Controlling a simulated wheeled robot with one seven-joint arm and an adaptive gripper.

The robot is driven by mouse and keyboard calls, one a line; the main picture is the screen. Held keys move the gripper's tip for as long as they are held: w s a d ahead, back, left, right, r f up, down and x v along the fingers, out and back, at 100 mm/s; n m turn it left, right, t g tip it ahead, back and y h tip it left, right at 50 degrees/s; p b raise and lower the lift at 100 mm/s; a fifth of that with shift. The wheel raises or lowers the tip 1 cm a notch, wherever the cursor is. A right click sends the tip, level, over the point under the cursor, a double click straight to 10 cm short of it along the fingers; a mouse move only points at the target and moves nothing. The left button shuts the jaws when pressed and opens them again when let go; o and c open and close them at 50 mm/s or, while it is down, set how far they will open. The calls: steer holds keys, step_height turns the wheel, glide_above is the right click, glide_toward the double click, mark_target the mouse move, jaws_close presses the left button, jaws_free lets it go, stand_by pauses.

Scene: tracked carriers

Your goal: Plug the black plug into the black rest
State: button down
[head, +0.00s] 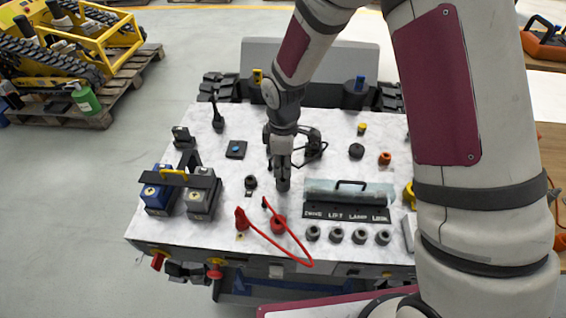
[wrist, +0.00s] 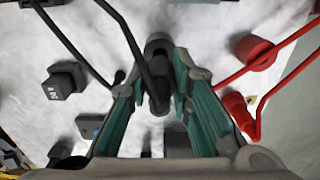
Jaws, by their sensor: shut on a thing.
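My gripper (head: 283,168) points down over the middle of the table. In the wrist view its green-lined fingers (wrist: 160,88) are closed around the black plug (wrist: 159,100), with a black cable (wrist: 132,40) running from it. A dark round rest (head: 283,184) stands on the white top directly below the fingertips. It also shows in the wrist view (wrist: 158,42), just beyond the plug tip. The fingers hide most of the plug in the head view. I cannot tell whether the plug touches the rest or is apart from it.
A red rest (head: 278,225) and red plug (head: 241,219) with a looping red cable stand nearer the front edge. A black socket (head: 250,183) is to the left. A labelled panel with a handle (head: 350,197) is to the right. A black 24V block (wrist: 62,82) stands nearby.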

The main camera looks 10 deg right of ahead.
steer(key=shift+f+b, duration=0.65)
steer(key=shift+f, duration=0.9)
steer(key=c, duration=1.4)
jaws_free()
steer(key=shift+o, duration=0.2)
steer(key=shift+r, duration=0.1)
step_height(320, 180, up, 12)
steer(key=shift+f, duration=0.1)
